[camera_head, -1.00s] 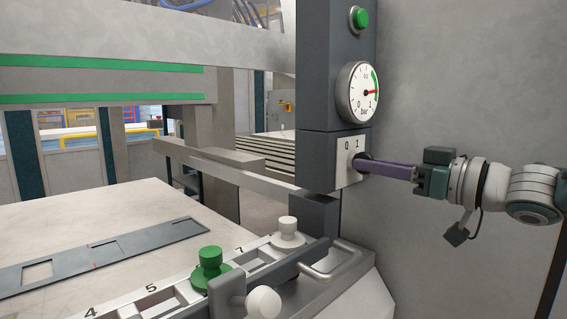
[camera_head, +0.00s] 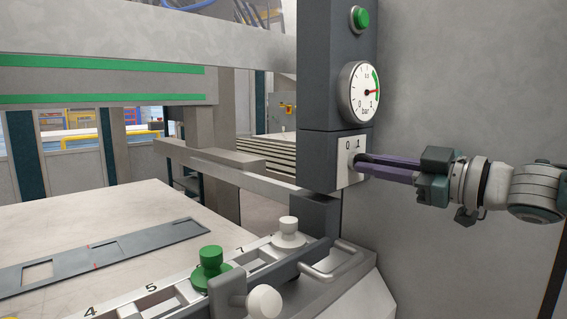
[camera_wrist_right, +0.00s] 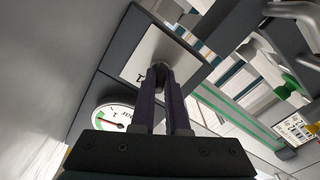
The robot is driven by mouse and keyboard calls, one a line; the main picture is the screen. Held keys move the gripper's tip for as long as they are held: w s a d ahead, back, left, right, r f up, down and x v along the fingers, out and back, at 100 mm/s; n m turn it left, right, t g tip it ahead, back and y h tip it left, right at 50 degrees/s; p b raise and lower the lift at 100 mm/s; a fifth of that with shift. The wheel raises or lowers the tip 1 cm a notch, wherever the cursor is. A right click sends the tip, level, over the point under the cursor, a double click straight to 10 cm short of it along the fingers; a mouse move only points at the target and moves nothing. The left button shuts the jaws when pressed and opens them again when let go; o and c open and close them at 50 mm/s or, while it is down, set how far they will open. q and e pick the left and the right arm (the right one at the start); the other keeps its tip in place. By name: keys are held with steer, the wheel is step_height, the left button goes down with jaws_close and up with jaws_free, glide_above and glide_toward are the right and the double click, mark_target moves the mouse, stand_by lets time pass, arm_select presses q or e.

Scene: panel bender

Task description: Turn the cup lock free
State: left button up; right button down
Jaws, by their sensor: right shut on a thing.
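The cup lock is a small dark rotary knob on a white plate (camera_head: 345,165) marked 0 and 1, low on the dark grey column. In the right wrist view the plate (camera_wrist_right: 148,50) is tilted and the knob (camera_wrist_right: 160,70) shows between the fingertips. My right gripper (camera_head: 358,161) comes in from the right, its long purple fingers shut on the knob. In the head view the fingertips hide most of the knob, so its exact angle is unclear. My left gripper is not in view.
A round pressure gauge (camera_head: 364,92) and a green button (camera_head: 361,18) sit above the plate. Below are a green knob (camera_head: 210,265), a pale knob (camera_head: 289,230) and a handle bar (camera_head: 328,262). A slotted sheet (camera_head: 100,255) lies on the table. A grey wall stands behind my wrist.

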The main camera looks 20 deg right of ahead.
stand_by(0.3)
steer(key=c, duration=0.9)
jaws_free()
steer(key=shift+s, duration=0.1)
steer(key=shift+v, duration=4.9)
